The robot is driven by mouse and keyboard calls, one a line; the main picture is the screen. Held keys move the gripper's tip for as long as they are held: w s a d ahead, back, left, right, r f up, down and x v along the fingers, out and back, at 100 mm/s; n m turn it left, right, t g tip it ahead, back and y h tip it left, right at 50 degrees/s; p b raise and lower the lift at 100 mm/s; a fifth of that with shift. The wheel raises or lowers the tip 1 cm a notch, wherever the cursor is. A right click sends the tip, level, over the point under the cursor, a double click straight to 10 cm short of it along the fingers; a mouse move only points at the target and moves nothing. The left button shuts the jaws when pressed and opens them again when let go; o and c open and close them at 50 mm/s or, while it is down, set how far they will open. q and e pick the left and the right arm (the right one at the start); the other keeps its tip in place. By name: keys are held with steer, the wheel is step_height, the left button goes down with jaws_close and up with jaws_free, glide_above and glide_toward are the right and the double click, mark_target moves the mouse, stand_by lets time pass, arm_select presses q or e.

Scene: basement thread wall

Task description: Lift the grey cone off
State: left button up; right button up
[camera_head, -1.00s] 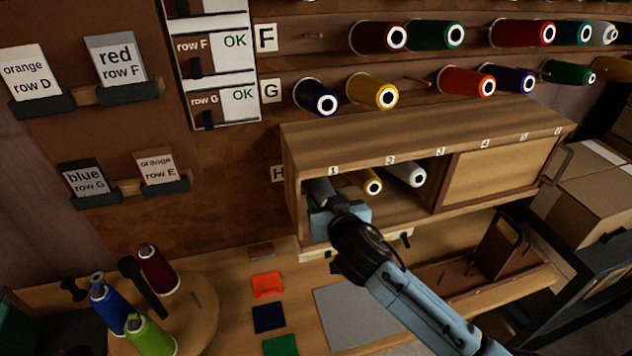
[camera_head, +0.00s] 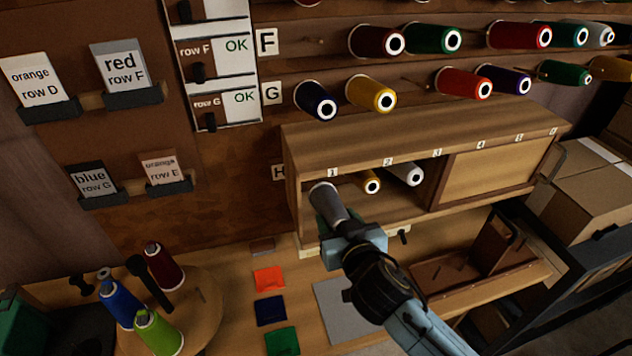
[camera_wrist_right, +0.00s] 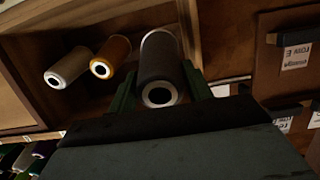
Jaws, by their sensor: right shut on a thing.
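The grey cone (camera_head: 327,200) is at slot 1 of the row H wooden cubby, its far end at the opening. My right gripper (camera_head: 334,222) is shut on its near part, and the cone points from the jaws up and left toward the slot. In the right wrist view the grey cone (camera_wrist_right: 159,62) lies between the two green fingers (camera_wrist_right: 160,92), its round end with a white ring facing the camera. I cannot tell whether it still touches a peg. My left gripper is not in view.
A yellow cone (camera_head: 370,184) and a white cone (camera_head: 407,174) lie in the same cubby at right. A closed wooden panel (camera_head: 487,172) covers its right part. A round stand (camera_head: 205,318) with several cones is at lower left. Free room lies in front of the cubby.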

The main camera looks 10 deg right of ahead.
steer(key=shift+s+r, duration=0.1)
steer(key=shift+s+r+p, duration=0.7)
steer(key=shift+s+p, duration=0.05)
steer(key=shift+s, duration=0.25)
steer(key=shift+s+r+p, duration=0.7)
steer(key=shift+s+p, duration=0.05)
steer(key=shift+s, duration=0.2)
